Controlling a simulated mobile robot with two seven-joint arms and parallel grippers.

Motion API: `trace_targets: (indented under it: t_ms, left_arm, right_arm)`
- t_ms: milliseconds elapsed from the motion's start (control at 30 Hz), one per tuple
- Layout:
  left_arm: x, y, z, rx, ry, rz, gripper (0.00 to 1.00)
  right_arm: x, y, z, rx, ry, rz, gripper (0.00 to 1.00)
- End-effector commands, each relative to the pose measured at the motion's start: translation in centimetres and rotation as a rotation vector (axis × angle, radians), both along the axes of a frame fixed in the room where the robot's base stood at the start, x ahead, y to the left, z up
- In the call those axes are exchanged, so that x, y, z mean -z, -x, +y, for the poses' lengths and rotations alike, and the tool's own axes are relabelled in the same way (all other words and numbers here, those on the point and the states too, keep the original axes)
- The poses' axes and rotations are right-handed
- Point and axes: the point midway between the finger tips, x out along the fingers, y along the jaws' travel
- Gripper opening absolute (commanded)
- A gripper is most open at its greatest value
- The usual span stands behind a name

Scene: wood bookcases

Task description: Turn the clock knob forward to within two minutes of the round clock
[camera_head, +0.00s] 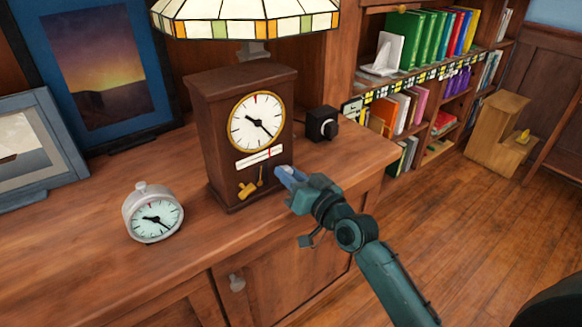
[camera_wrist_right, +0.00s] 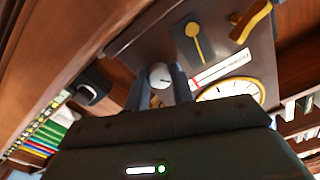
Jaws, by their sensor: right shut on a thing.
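The brown wooden clock (camera_head: 226,150) stands upright on the cabinet top, with a gold-rimmed white dial (camera_head: 246,110) and a white strip below it. Its longer dark hand points to the lower right. The round clock (camera_head: 154,222) is a small white-grey one to its left, its hands also toward the lower right; exact minutes are too small to read. My right gripper (camera_head: 285,174) is at the wooden clock's lower right front. In the right wrist view its fingers (camera_wrist_right: 160,86) are shut on the pale knob (camera_wrist_right: 160,72). My left gripper is not in view.
A gold key-like piece (camera_head: 247,189) and a small pendulum-like piece are on the clock's lower front. A black box with a dial (camera_head: 322,124) stands right of the clock. A stained-glass lamp shade (camera_head: 245,18) hangs above. Bare cabinet top (camera_head: 90,265) lies at front left.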

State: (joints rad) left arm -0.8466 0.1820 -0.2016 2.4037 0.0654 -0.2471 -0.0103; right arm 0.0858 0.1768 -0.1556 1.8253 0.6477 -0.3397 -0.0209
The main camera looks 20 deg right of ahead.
Motion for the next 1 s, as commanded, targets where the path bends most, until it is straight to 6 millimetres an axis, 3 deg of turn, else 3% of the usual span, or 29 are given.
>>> trace_targets:
  t_ms: [133,800,833,1000]
  left_arm:
    - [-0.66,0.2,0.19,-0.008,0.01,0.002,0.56]
    - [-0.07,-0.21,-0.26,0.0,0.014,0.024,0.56]
    - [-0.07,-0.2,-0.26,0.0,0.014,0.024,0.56]
    - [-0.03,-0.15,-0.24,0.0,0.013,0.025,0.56]
  right_arm:
    - [-0.1,0.01,-0.01,0.001,-0.059,0.023,0.01]
    - [0.03,-0.02,-0.03,0.0,-0.115,0.041,0.01]
    - [0.03,-0.02,-0.03,0.0,-0.115,0.041,0.25]
    - [0.01,-0.02,-0.02,0.0,-0.114,0.04,0.39]
